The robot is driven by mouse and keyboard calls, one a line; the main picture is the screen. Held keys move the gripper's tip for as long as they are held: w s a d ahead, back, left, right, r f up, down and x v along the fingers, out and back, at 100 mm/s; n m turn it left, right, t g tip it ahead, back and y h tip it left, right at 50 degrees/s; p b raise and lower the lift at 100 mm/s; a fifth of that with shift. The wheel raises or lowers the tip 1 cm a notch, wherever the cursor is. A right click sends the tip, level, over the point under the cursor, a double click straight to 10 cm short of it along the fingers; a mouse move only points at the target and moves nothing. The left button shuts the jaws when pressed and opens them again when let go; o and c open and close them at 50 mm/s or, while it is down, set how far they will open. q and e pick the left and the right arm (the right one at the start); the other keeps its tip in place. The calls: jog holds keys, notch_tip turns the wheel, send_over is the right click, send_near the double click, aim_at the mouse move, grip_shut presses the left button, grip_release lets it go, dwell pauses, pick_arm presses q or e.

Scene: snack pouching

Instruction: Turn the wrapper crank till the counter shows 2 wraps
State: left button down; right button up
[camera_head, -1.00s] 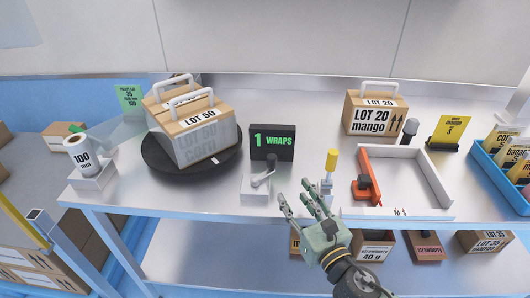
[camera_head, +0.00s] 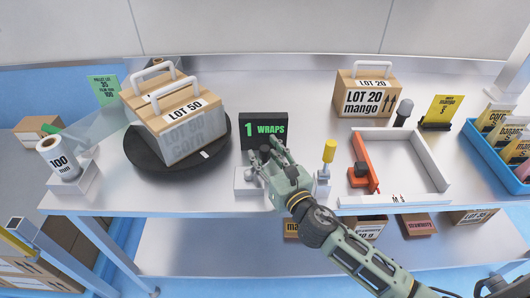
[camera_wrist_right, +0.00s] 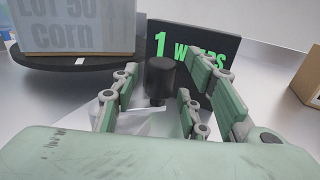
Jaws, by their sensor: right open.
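The counter (camera_head: 264,130) is a dark panel that reads "1 WRAPS" in green; it also shows in the right wrist view (camera_wrist_right: 190,45). The wrapper crank stands in front of it on a white base (camera_head: 246,184). My right gripper (camera_head: 264,155) covers most of the crank in the head view. In the right wrist view the crank's dark knob (camera_wrist_right: 160,78) is between the open fingers, with no clear grip on it. The LOT 50 boxes (camera_head: 180,128), covered in film, stand on the black turntable (camera_head: 150,158) to the left. My left gripper is not in view.
A film roll marked 100 (camera_head: 62,160) stands at the left. A yellow-topped post (camera_head: 329,152) is just right of my right gripper. Further right are an orange-and-white tray (camera_head: 440,172), the LOT 20 mango box (camera_head: 362,95) and a blue bin (camera_head: 480,145).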

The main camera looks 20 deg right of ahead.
grip_shut()
dwell(0.5)
